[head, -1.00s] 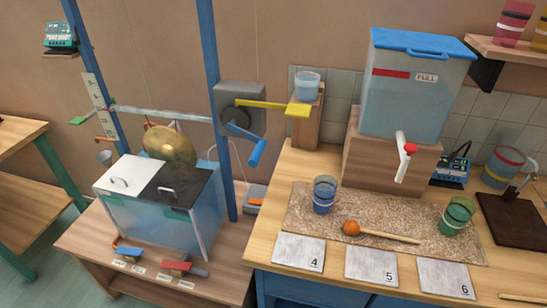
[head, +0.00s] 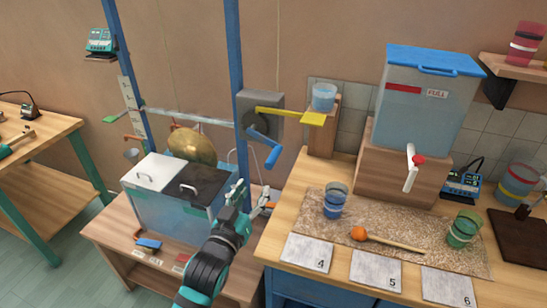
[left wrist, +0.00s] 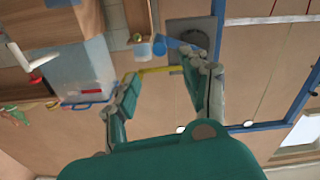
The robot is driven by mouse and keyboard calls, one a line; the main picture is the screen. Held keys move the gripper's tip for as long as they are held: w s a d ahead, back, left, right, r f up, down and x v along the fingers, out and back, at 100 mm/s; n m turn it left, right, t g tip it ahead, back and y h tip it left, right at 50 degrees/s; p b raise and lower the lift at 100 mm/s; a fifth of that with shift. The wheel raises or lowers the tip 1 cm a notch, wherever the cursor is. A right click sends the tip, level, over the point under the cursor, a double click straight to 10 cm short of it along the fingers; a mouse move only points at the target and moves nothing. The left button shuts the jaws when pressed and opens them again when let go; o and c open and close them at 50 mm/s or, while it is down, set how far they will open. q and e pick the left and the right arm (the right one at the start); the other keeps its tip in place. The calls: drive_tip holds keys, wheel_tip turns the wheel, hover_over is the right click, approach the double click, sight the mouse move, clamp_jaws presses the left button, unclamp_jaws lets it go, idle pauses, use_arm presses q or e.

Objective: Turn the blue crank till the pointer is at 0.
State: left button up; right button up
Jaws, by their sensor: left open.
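The blue crank (head: 264,142) is on a grey plate (head: 262,101) on a blue post, its arm slanting down right to a handle. It also shows in the left wrist view (left wrist: 178,43). A white marked scale (head: 127,98) stands at the left post, with a green-tipped pointer (head: 112,117) beside it; its reading is too small to tell. My left gripper (head: 254,196) is open and empty, below the crank handle and apart from it in the head view. Its spread fingers also show in the left wrist view (left wrist: 165,80). My right gripper is not in view.
A yellow arm (head: 284,114) extends right from the plate towards a cup (head: 324,97) on a wooden block. Below left is a tank with a white and black lid (head: 158,172) and a brass gong (head: 192,146). The right workbench (head: 291,226) bears cups and a mallet.

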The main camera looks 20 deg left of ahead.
sight(273, 159)
use_arm(q)
drive_tip(key=w+p, duration=0.2)
drive_tip(key=w, duration=1.2)
drive_tip(key=shift+w+d, duration=0.15)
drive_tip(key=shift+d, duration=0.05)
clamp_jaws()
